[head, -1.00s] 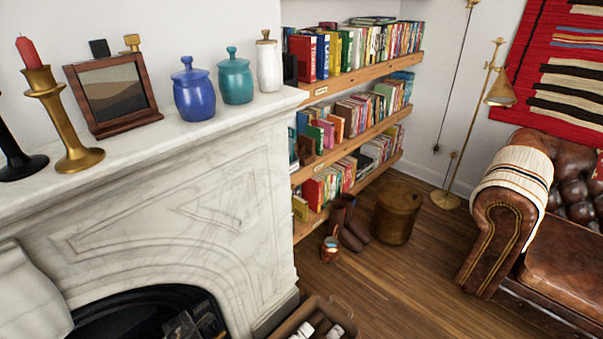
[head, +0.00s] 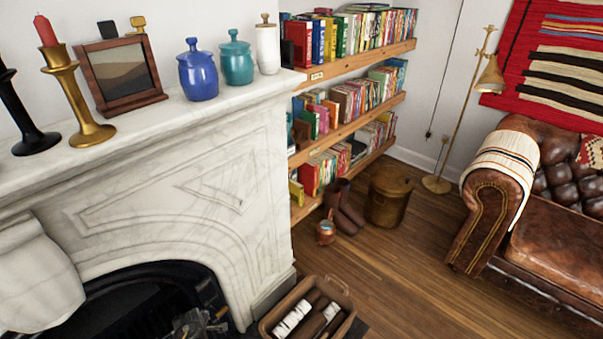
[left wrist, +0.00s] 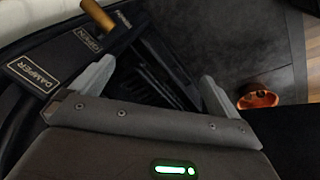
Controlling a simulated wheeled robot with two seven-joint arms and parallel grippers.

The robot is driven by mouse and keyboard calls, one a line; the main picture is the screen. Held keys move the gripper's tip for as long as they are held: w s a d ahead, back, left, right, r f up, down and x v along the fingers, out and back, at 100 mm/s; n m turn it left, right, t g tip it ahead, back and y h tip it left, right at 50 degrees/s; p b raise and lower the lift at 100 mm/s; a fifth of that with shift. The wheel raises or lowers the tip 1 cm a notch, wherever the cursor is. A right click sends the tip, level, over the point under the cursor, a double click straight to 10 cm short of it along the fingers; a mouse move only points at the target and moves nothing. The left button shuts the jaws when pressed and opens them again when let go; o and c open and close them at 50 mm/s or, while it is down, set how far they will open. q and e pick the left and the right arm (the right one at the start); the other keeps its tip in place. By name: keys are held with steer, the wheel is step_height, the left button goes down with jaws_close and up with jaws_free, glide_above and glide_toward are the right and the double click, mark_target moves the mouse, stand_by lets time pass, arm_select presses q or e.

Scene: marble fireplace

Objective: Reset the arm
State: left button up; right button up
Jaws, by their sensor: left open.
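My left gripper (left wrist: 152,88) shows in the left wrist view with its two pale fingers spread apart and nothing between them. Neither arm shows clearly in the head view, and my right gripper is not in view.
A marble fireplace (head: 170,195) with jars, a framed picture and candlesticks on its mantel fills the left. A log basket (head: 335,290) stands on the floor beside it. Bookshelves (head: 345,140) and a leather sofa (head: 490,210) lie beyond. The wooden floor between is largely clear.

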arm_select(q)
steer(key=s+d+f+m+t, duration=0.1)
steer(key=s+d+f+m, duration=0.2)
steer(key=s+f+m, duration=0.35)
steer(key=s+d+f+m, duration=0.4)
steer(key=s+m, duration=0.3)
steer(key=m, duration=0.2)
steer(key=s+d+f+m+g+h, duration=0.1)
steer(key=s+f+m, duration=0.1)
steer(key=s, duration=1.1)
steer(key=s+d+f+m+g+h, duration=0.1)
steer(key=s+f+m, duration=0.1)
steer(key=s, duration=1)
steer(key=shift+s+f+m+g, duration=0.3)
steer(key=shift+s+f+m, duration=0.05)
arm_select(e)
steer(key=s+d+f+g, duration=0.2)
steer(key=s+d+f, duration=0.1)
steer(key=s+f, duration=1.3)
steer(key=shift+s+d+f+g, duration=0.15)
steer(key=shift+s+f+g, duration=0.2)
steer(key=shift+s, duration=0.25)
arm_select(q)
steer(key=shift+c, duration=0.4)
